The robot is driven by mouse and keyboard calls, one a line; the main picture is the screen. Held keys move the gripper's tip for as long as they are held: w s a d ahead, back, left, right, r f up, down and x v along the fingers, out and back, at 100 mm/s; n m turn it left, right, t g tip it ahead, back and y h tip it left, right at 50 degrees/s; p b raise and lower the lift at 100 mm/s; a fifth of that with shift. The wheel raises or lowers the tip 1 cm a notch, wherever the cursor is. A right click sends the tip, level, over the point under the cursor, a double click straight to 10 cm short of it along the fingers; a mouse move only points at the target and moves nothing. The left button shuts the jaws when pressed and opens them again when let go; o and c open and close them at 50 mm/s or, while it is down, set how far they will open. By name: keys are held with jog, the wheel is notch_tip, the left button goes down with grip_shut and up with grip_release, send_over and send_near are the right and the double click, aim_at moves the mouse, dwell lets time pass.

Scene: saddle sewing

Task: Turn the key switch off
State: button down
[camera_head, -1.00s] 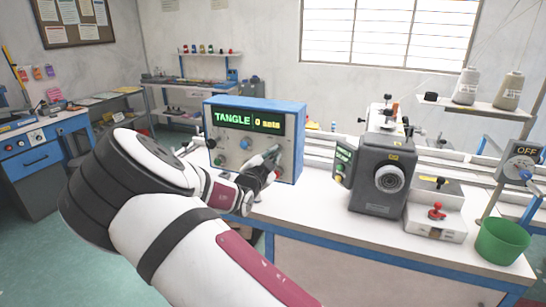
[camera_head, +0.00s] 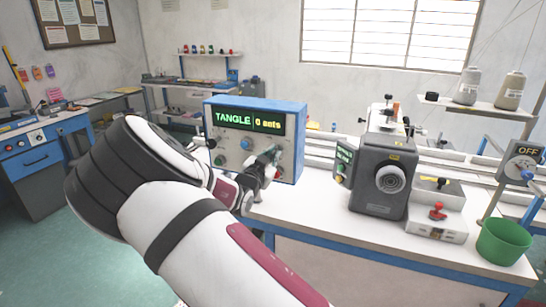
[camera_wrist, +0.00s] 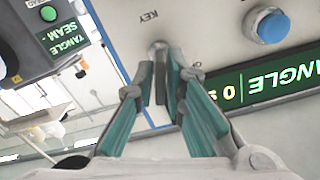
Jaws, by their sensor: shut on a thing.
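The control box (camera_head: 290,152), with a blue case and grey panel, stands on the white table. Its green display (camera_head: 246,120) reads TANGLE and 0 sets. In the wrist view the key switch (camera_wrist: 157,46) is a small metal part on the panel beside the printed word KEY. My gripper (camera_wrist: 164,84) has its teal-padded fingers closed together at the key switch, shut on the key. In the head view my gripper (camera_head: 274,156) is at the right part of the panel, hiding the switch.
A blue button (camera_wrist: 273,27) sits on the panel near the key. A dark grey sewing machine (camera_head: 378,178) stands right of the box.

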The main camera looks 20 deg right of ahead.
jog(key=n, duration=0.6)
jog(key=shift+w+a+n, duration=0.1)
jog(key=shift+a+n, duration=0.05)
jog(key=shift+n, duration=0.15)
jog(key=n, duration=0.6)
jog(key=shift+a, duration=0.1)
jog(key=shift+n, duration=0.3)
jog(key=c, duration=1.8)
grip_release()
jog(key=shift+o, duration=0.2)
jog(key=shift+a, duration=0.1)
jog(key=v, duration=1.1)
jog(key=shift+s+a, duration=0.2)
jog(key=shift+s, duration=0.15)
jog(key=shift+f, duration=0.1)
